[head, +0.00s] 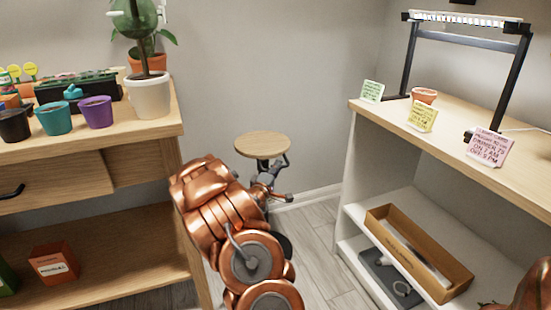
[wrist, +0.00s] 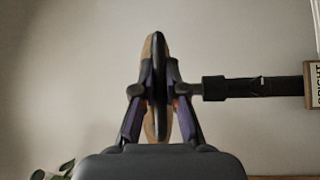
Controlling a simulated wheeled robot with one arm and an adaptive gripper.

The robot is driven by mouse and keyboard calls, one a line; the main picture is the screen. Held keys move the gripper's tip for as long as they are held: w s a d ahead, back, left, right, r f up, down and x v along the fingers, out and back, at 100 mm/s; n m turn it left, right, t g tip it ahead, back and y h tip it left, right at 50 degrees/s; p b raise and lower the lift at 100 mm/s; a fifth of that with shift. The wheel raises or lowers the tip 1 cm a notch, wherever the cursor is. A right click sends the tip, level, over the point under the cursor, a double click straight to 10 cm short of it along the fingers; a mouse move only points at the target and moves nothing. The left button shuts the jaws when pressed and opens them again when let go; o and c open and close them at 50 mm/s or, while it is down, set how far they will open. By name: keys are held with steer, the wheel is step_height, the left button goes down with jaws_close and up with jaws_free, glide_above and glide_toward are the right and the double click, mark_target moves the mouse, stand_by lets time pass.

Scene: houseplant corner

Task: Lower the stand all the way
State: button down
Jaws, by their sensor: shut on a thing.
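The stand has a round wooden top (head: 263,145) and stands on the floor between the two pieces of furniture in the head view. My gripper (head: 268,174) is just below and in front of that top. In the wrist view my gripper (wrist: 159,85) has its fingers closed together on part of the stand, with the wooden top (wrist: 150,60) showing nearly edge-on behind them. Which part is pinched is hard to tell. A dark shaft (wrist: 250,87) runs right from the fingers towards a label (wrist: 315,85) reading "BRIGHT". My arm hides most of the stand's lower part.
A wooden bench with several pots, including a white potted plant (head: 150,95), stands at left. At right a shelf unit (head: 460,140) carries a lamp frame (head: 460,40) and note cards; a cardboard box (head: 415,250) lies below. Some floor (head: 315,240) is clear between.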

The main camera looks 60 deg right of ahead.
steer(key=shift+a+f+p, duration=0.1)
steer(key=shift+f+p, duration=0.35)
steer(key=shift+f, duration=1.95)
steer(key=c, duration=1.2)
jaws_free()
steer(key=s+a+f, duration=0.1)
steer(key=a, duration=1)
steer(key=shift+s+a+f, duration=0.15)
steer(key=shift+a+f, duration=0.05)
steer(key=shift+a, duration=0.2)
steer(key=shift+a, duration=0.1)
